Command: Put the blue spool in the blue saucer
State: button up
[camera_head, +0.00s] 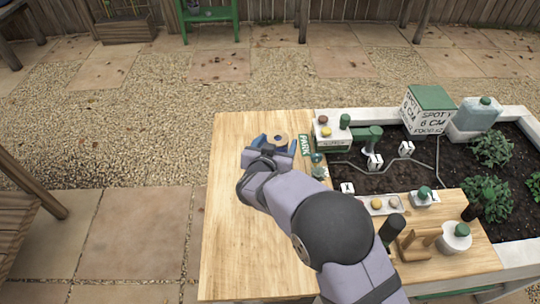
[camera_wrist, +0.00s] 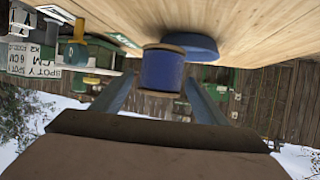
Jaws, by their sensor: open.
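The blue spool (camera_wrist: 162,70) has wooden end discs and stands upright on the wooden table. The wrist view shows it upside down, between the two fingers of my gripper (camera_wrist: 160,84). My gripper is open, with a gap visible on the spool's right side; contact on its left side is unclear. The blue saucer (camera_wrist: 192,45) sits on the table just beyond the spool, to the right in the wrist view, partly hidden by it. In the head view the spool's top (camera_head: 281,138) shows at my gripper (camera_head: 276,146); the saucer is hard to tell from my fingers there.
Right of my gripper lie a sign (camera_head: 304,145), a pale box (camera_head: 333,133) with coloured knobs and a green watering can (camera_head: 368,138). A soil bed (camera_head: 400,178) with plants lies beyond. The table's left part (camera_head: 228,215) is clear.

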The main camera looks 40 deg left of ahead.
jog(key=v, duration=1.1)
jog(key=w+d+r+m+g+h+p, duration=0.1)
jog(key=w+d+r+m+p, duration=0.3)
jog(key=w+d, duration=1.05)
jog(key=w+d+r+m+g+h+p, duration=0.2)
jog(key=d, duration=1.6)
jog(key=s+d+m+g+h+p, duration=0.15)
jog(key=s+d, duration=0.35)
jog(key=d, duration=0.9)
jog(key=s+d+f+n+g+h+b, duration=0.1)
jog(key=s+d+f+g+b, duration=0.1)
jog(key=s+f+g+b, duration=0.35)
jog(key=s+d+f+n+g+b, duration=0.1)
jog(key=s+d+f+g+b, duration=0.15)
jog(key=s+f, duration=0.65)
notch_tip(320, 180, up, 29)
jog(key=s+p, duration=0.2)
jog(key=p, duration=2.4)
jog(key=shift+s+a+p, duration=0.25)
jog(key=shift+p, duration=0.15)
